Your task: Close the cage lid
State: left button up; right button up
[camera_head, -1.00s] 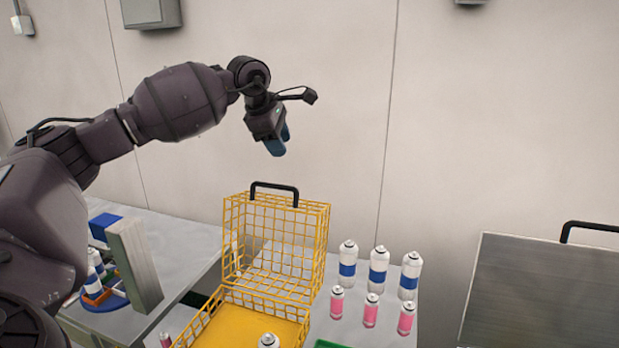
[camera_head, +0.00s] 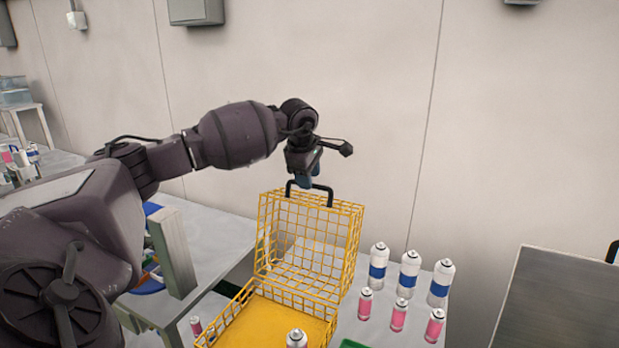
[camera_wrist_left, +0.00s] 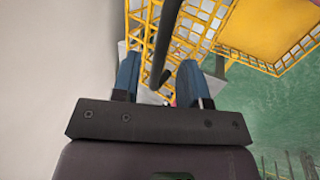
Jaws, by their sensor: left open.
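The yellow wire cage (camera_head: 265,322) stands with its lid (camera_head: 310,245) raised upright at the back. A black handle (camera_head: 329,195) sits on the lid's top edge. My left gripper (camera_head: 308,182) is just above and at the handle's left part, fingers pointing down. In the left wrist view the gripper (camera_wrist_left: 162,85) is open, with two blue fingers apart and the black handle (camera_wrist_left: 165,40) running between or just beyond them. I cannot tell whether they touch it. The cage floor also shows in the wrist view (camera_wrist_left: 270,30). My right gripper is not in view.
White-and-blue cans (camera_head: 409,270) and small pink cans (camera_head: 398,316) stand right of the cage. A can (camera_head: 297,339) shows at the cage's front. A grey panel (camera_head: 560,305) stands at the right. A table with a metal block (camera_head: 174,257) is at the left.

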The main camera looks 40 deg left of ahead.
pick_arm(q)
jog(key=shift+w+f, duration=0.25)
jog(key=shift+f, duration=0.45)
grip_shut()
